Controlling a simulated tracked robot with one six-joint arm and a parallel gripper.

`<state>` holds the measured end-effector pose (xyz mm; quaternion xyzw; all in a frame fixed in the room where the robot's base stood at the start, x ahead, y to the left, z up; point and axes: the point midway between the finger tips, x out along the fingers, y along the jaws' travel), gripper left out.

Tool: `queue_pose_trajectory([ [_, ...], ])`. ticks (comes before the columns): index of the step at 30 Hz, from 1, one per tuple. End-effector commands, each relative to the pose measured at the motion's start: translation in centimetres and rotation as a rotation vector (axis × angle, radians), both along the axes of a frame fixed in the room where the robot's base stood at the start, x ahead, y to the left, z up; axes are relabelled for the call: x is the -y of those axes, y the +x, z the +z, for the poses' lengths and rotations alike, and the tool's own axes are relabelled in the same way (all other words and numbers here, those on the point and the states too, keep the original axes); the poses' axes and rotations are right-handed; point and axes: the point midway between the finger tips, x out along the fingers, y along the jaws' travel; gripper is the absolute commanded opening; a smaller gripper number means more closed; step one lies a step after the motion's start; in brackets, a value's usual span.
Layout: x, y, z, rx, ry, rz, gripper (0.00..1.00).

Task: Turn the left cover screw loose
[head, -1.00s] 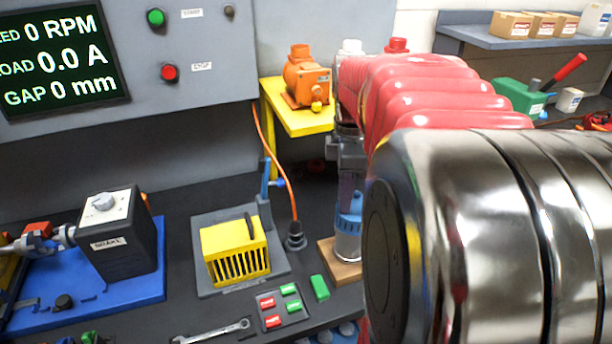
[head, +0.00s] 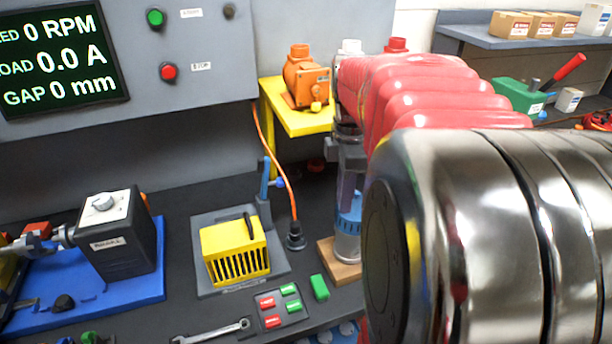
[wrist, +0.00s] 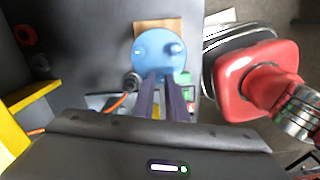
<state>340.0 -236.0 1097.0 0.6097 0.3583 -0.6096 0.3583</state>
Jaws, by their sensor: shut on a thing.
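The motor with the blue cover (head: 350,214) stands upright on a wooden block (head: 341,268), left of my arm in the head view. In the wrist view the round blue cover (wrist: 157,52) shows from above with two small light screw heads on it, a left one (wrist: 140,52) and a right one (wrist: 175,49). My gripper (wrist: 164,78) points down at the cover, its two dark fingers over the cover's near part. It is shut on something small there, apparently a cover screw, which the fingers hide.
A yellow vented housing (head: 235,250) on a grey base stands left of the motor, with an orange cable and plug (head: 296,236) between. Red and green buttons (head: 280,303) and a wrench (head: 212,331) lie in front. A yellow stand (head: 299,118) holds an orange motor behind.

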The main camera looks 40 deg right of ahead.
Motion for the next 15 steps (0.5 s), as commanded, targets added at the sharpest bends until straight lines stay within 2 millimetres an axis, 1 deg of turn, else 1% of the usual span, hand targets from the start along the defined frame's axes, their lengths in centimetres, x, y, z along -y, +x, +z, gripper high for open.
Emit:
queue_pose_trajectory([
  [12,0.13,0.00,-0.17,-0.001,-0.003,0.000,0.00],
  [13,0.13,0.00,-0.17,-0.001,-0.003,0.000,0.14],
  [15,0.11,0.02,-0.14,-0.001,-0.002,0.000,0.19],
])
